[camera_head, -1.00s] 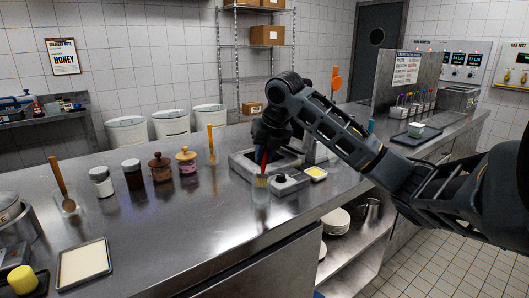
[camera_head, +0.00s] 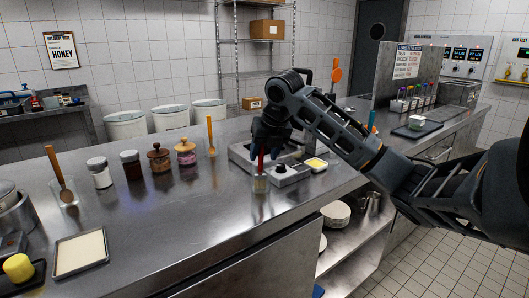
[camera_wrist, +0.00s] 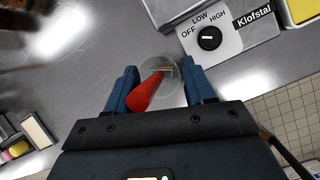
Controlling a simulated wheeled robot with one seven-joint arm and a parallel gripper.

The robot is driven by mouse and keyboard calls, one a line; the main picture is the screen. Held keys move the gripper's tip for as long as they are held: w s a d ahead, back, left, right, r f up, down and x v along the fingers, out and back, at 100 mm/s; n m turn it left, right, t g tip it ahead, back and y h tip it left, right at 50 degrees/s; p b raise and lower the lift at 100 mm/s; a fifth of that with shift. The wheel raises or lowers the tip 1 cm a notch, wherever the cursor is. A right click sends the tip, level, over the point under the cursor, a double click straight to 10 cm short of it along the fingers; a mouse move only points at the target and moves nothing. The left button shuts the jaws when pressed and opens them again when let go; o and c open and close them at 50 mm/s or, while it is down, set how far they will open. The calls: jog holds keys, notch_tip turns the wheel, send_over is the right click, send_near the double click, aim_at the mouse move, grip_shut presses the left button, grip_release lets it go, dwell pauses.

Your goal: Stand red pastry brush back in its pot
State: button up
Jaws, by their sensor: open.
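The red pastry brush (camera_head: 261,163) stands handle up in its small clear pot (camera_head: 260,186) on the steel counter. In the wrist view its red handle (camera_wrist: 143,96) points towards the camera, leaning a little, and its pale lower end is inside the round clear pot (camera_wrist: 178,98). My gripper (camera_head: 264,150) is just above the pot. The bristles are hard to make out.
A burner unit with a knob (camera_wrist: 208,38) stands close behind the pot, with a yellow-filled tray (camera_head: 316,163) beside it. Jars (camera_head: 159,162) and a spoon in a glass (camera_head: 211,137) stand to the left. The counter in front of the pot is clear.

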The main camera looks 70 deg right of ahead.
jog(key=shift+r, duration=0.15)
jog(key=v, duration=0.7)
jog(key=shift+a+r, duration=0.15)
jog(key=shift+r, duration=0.05)
jog(key=shift+s, duration=0.1)
dwell(0.5)
